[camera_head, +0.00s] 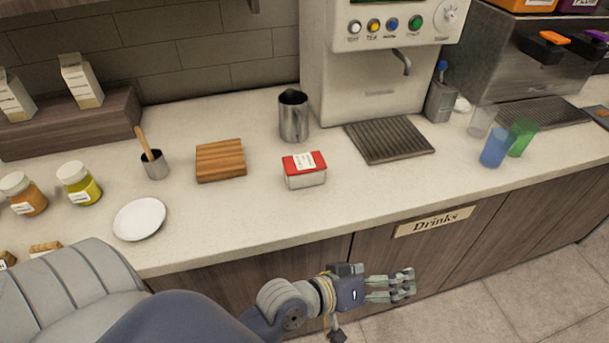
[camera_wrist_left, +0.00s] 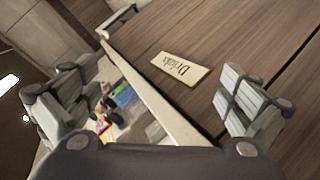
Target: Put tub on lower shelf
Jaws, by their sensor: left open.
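The tub (camera_head: 304,178), white with a red lid and a white label, stands upright on the counter, in front of the metal pitcher and right of the wooden board. My left gripper (camera_head: 408,283) is open and empty. It is in front of the cabinet doors, below the counter edge, to the right of and lower than the tub, and apart from it. In the left wrist view its fingers (camera_wrist_left: 152,105) are spread wide with nothing between them. The tub cannot be made out in that view. I cannot identify a lower shelf. My right gripper is not in view.
A metal pitcher (camera_head: 293,116), a wooden board (camera_head: 220,160) and a drip tray (camera_head: 390,140) surround the tub. A white plate (camera_head: 139,219) lies left; blue (camera_head: 495,148) and green cups stand right. The Drinks sign (camera_head: 434,222) is on the cabinet front. Counter before the tub is clear.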

